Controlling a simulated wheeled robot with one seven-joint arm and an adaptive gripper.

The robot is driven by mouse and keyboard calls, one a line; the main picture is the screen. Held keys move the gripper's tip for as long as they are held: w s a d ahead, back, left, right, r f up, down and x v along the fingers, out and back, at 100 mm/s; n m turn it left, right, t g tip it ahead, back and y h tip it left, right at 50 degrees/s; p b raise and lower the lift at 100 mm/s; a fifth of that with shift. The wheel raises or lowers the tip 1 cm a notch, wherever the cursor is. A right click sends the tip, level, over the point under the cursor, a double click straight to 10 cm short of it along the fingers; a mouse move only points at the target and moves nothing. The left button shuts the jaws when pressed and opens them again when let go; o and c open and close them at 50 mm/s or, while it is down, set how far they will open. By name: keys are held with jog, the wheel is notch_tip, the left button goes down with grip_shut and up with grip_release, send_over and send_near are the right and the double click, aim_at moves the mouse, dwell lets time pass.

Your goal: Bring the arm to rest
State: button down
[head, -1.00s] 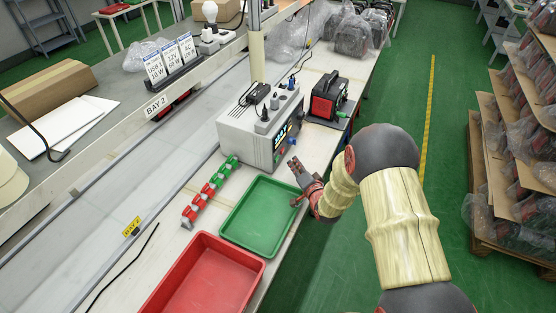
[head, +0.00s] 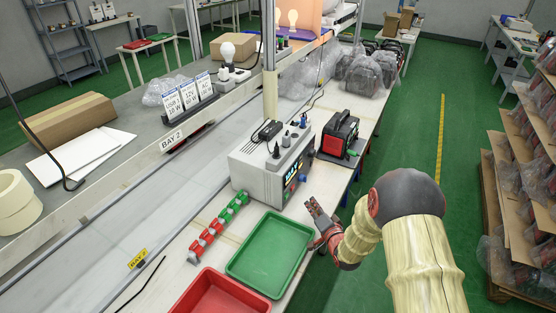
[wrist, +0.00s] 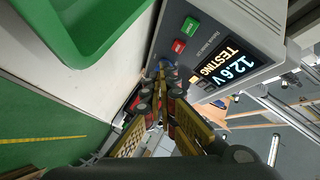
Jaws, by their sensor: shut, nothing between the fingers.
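My gripper (head: 314,206) is in the head view at the table's right edge, between the green tray (head: 243,262) and the grey tester box (head: 248,172). It is empty, and its fingers (wrist: 162,92) look closed together in the wrist view. The tester shows again in the wrist view (wrist: 250,22), close by. Its display (wrist: 226,67) reads "12.6V TESTING", with a green and a red button beside it. My arm bends over the green floor to the right of the table.
A red tray (head: 222,294) lies in front of the green tray. A red-and-black power unit (head: 338,137) stands behind the tester. A row of red and green sockets (head: 219,226) lies left of the tray. Shelves of bagged goods (head: 520,180) stand at right; the floor between is clear.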

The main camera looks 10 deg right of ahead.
jog(key=shift+w+r, duration=0.15)
jog(key=shift+r, duration=0.25)
jog(key=s+d+r+n+g+h, duration=0.15)
jog(key=s+r, duration=0.25)
jog(key=r, duration=0.5)
jog(key=s+r+n+g+h, duration=0.2)
jog(key=s+r+n+g, duration=0.1)
jog(key=r, duration=0.6)
jog(key=s+a+r+n+g, duration=0.1)
jog(key=s+r, duration=0.1)
jog(key=s, duration=0.8)
jog(key=s+a+r+n+g, duration=0.2)
jog(key=s+r, duration=0.1)
jog(key=s, duration=0.8)
jog(key=s+a+r+n+g, duration=0.1)
jog(key=s+r+n+g, duration=0.1)
jog(key=s, duration=0.9)
jog(key=shift+a+r+y, duration=0.15)
jog(key=shift+r+y, duration=0.3)
jog(key=shift+r, duration=0.1)
